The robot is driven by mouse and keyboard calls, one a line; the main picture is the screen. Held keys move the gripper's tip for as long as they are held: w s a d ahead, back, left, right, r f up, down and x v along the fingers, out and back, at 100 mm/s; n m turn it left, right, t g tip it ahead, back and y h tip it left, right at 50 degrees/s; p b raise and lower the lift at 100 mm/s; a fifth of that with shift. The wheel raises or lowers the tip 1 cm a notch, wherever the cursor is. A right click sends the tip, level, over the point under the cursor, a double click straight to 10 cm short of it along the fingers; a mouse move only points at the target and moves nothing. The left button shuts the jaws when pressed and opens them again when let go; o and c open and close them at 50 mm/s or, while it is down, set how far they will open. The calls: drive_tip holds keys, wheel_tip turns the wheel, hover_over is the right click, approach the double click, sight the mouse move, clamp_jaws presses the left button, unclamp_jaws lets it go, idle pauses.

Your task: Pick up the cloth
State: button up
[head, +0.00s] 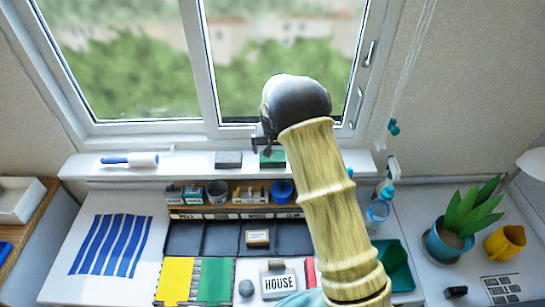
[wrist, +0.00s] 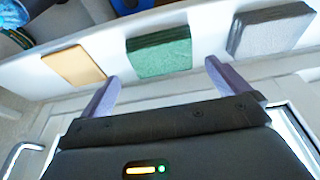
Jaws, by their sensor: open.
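Three flat pieces lie in a row on the white window sill, and which one is the cloth is not certain. They are a grey folded, cloth-like piece (wrist: 270,28), a green layered pad (wrist: 160,50) and a tan flat piece (wrist: 74,66). In the head view the grey piece (head: 228,160) and green pad (head: 272,159) show; the tan one is hidden behind my arm. My gripper (head: 262,147) is open and empty at the sill by the green pad. In the wrist view its fingertips (wrist: 162,72) are apart, with the green pad beyond the space between them.
A blue-striped sheet (head: 112,245) lies on the left of the desk. A roller (head: 130,160) lies on the sill's left. The window frame (head: 207,70) rises behind my gripper. A rack (head: 235,216) with small jars stands below the sill. A bottle (head: 378,212) stands right of my arm.

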sight(273, 156)
drive_tip(key=shift+f, duration=0.2)
drive_tip(key=shift+p+x, duration=1.45)
drive_tip(key=shift+x, duration=1.1)
drive_tip(key=shift+w+a, duration=0.15)
drive_tip(key=shift+r, duration=0.1)
drive_tip(key=c, duration=0.7)
wheel_tip(273, 156, up, 10)
drive_tip(key=b, duration=0.3)
